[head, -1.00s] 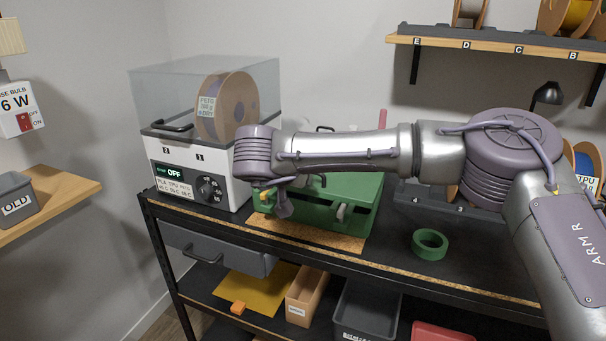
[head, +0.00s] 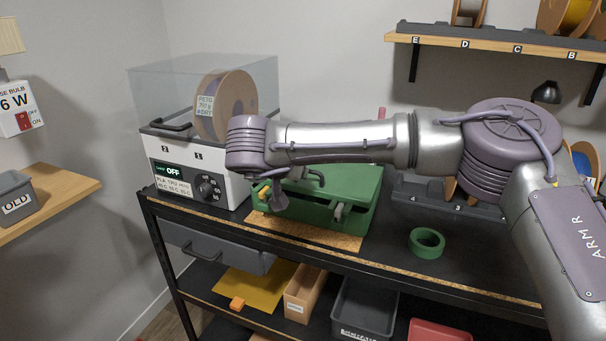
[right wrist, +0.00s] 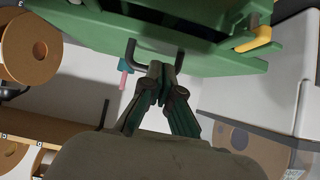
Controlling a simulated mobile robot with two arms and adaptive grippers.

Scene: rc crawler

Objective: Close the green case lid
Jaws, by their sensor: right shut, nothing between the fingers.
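The green case (head: 350,185) sits on the bench below my right forearm, which hides part of it. In the right wrist view the case (right wrist: 190,35) spans the top, with the black handle (right wrist: 131,55) and yellow latch (right wrist: 262,40). My right gripper (right wrist: 161,72) is shut and empty, its tips close to the case beside the handle; contact is unclear. My left gripper is not in view.
The case stands on a cork mat (head: 300,231). A filament dryer (head: 190,165) with a clear cover stands to its left. A green tape roll (head: 427,243) lies to its right. A wall shelf (head: 500,45) holds spools. Bins sit on the lower shelf.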

